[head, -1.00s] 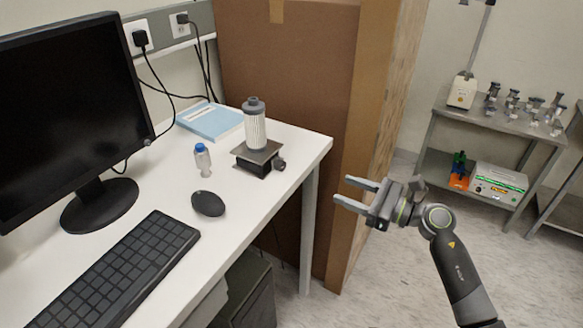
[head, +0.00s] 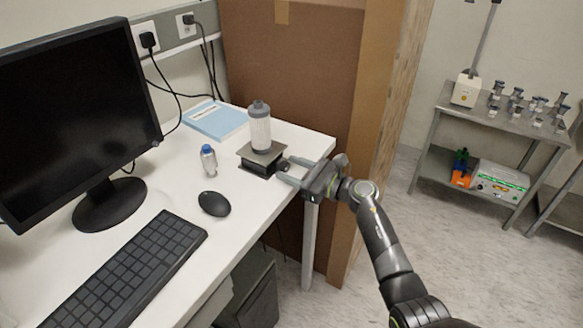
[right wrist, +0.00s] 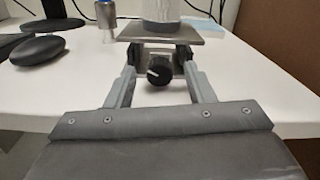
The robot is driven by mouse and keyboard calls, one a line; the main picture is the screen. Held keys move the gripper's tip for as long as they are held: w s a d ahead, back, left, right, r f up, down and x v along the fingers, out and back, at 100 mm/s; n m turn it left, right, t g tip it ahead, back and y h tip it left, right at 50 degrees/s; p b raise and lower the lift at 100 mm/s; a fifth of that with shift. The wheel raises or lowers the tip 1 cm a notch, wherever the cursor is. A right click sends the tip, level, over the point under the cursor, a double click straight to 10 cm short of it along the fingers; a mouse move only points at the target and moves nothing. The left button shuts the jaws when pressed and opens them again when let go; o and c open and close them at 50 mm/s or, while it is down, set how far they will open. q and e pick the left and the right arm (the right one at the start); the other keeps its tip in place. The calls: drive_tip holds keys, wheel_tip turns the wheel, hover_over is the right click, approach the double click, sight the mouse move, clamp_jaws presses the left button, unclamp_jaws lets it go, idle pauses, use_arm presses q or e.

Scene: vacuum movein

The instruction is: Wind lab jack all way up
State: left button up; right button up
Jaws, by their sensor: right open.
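The lab jack (head: 262,158) stands low on the white desk near its right end, a white ribbed cylinder with a grey cap (head: 259,127) upright on its top plate. In the right wrist view the jack's plate (right wrist: 160,34) shows with its black round knob (right wrist: 159,73) facing me. My right gripper (head: 284,171) is open at the jack's right side. In the wrist view its fingers (right wrist: 160,85) stand either side of the knob, with gaps; I cannot tell whether the tips reach past it. My left gripper is not in view.
A small blue-capped bottle (head: 209,160) stands left of the jack, with a mouse (head: 214,204), keyboard (head: 124,275) and monitor (head: 75,120) farther left. A blue book (head: 216,121) lies behind. A large brown box (head: 300,80) stands beyond the desk.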

drive_tip(key=shift+w+a, duration=0.1)
drive_tip(key=shift+a, duration=0.1)
drive_tip(key=c, duration=1)
drive_tip(key=shift+m+p, duration=0.6)
drive_tip(key=shift+m, duration=1.6)
drive_tip(key=o, duration=1)
drive_tip(key=shift+d, duration=0.1)
drive_tip(key=b+v, duration=0.3)
drive_tip(key=v, duration=1.4)
